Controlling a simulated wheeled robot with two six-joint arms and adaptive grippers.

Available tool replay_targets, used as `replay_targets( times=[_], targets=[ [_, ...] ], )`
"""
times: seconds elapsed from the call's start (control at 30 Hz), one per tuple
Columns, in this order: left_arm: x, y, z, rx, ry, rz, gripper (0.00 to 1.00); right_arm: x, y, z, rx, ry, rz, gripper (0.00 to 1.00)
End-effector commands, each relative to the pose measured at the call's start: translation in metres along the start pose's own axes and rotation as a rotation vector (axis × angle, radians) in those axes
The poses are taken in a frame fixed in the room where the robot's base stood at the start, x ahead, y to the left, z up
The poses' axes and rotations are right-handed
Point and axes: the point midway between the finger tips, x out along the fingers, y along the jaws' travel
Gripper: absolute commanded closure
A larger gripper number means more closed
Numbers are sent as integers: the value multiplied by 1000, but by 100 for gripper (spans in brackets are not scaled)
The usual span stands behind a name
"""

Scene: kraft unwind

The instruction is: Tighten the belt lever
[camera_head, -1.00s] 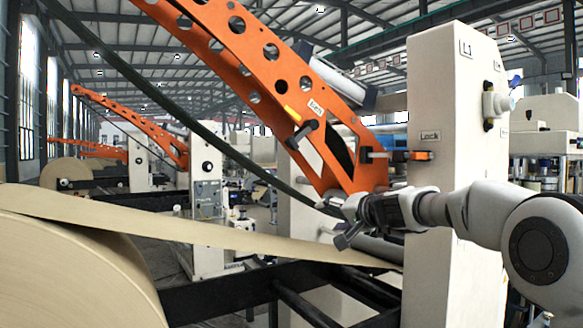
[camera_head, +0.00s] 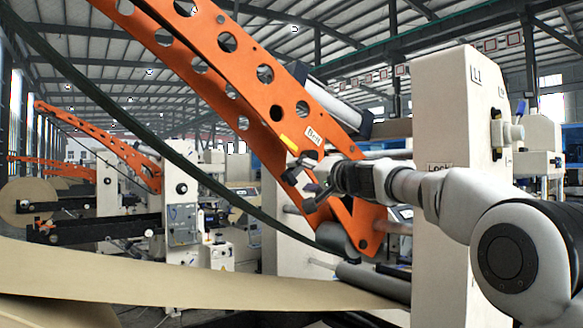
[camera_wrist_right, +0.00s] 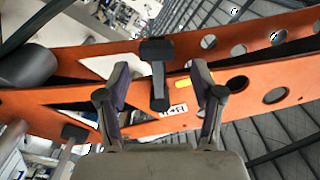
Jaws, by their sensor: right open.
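The belt lever (camera_head: 292,174) is a small black handle on the orange arm (camera_head: 262,105), just below the "Belt" label (camera_head: 314,136). In the right wrist view the lever (camera_wrist_right: 157,62) shows as a black T-shape, its stem pointing down between my fingers. My right gripper (camera_head: 312,187) is open, its fingertips close to the lever, one on each side in the wrist view. I cannot tell whether they touch it. The gripper partly overlaps the orange arm in the head view. My left gripper is not in view.
A white post (camera_head: 450,110) with a "Lock" label stands to the right, partly behind my right arm. A kraft paper web (camera_head: 200,275) runs across below toward a grey roller (camera_head: 375,280). A dark green belt (camera_head: 130,120) slants down from upper left.

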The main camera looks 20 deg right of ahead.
Motion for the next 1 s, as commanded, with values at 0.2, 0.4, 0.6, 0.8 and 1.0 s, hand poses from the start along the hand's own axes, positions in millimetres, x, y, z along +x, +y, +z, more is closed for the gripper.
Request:
replay_targets(
  times=[0.2, 0.4, 0.6, 0.8, 1.0],
  targets=[
    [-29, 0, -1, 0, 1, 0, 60, 33, -2, -1, 0, -3, 2, 33],
    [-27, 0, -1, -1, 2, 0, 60, 35, 1, 1, 0, -2, 1, 33],
    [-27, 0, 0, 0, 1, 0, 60, 35, 1, 1, 0, -2, 1, 83],
    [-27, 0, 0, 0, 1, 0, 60, 35, 0, 2, 0, -2, 1, 100],
    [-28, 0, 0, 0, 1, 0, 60, 37, -5, 4, 22, -3, 0, 100]
  ],
)
